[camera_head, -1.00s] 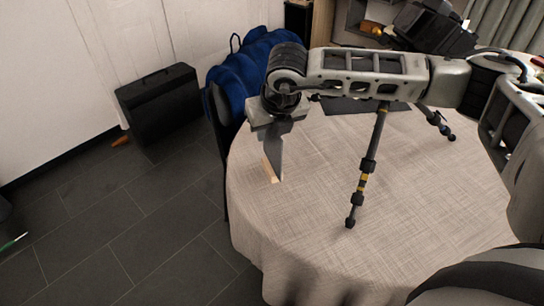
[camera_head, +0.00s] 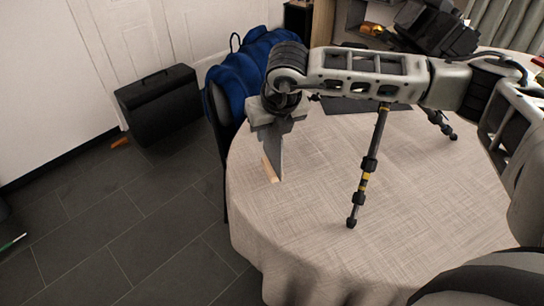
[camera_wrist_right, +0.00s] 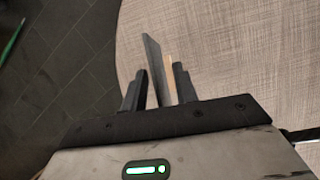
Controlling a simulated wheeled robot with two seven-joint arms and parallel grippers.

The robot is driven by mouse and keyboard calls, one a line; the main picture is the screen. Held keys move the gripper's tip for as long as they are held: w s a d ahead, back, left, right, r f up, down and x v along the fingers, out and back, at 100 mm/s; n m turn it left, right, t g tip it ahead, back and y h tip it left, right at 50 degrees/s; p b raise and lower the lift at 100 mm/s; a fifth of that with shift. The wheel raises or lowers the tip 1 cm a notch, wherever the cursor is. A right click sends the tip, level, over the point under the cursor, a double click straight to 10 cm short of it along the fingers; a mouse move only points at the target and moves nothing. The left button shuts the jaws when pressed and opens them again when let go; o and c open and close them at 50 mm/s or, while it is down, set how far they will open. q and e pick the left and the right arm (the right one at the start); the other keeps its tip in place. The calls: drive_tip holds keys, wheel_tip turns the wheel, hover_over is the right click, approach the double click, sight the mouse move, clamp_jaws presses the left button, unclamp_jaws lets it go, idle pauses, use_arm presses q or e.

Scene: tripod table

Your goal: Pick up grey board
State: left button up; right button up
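In the wrist view a thin upright grey board (camera_wrist_right: 154,66) stands between the two fingers of my right gripper (camera_wrist_right: 160,72). A pale wooden strip (camera_wrist_right: 169,75) shows just right of its grey face; I cannot tell if it is the board's edge. In the head view the right gripper (camera_head: 276,170) points down over the left part of the table. The wooden strip (camera_head: 269,170) shows there beside the fingers, while the grey face blends with them. The fingers are apart, one on each side; firm contact is not visible. My left gripper is not in view.
A round table (camera_head: 320,240) with a beige cloth is clear in front. A black tripod leg (camera_head: 365,170) stands right of the gripper. A dark flat sheet (camera_head: 350,106) lies farther back. A blue jacket (camera_head: 235,85) on a chair and a black case (camera_head: 158,103) are left.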

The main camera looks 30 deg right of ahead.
clamp_jaws()
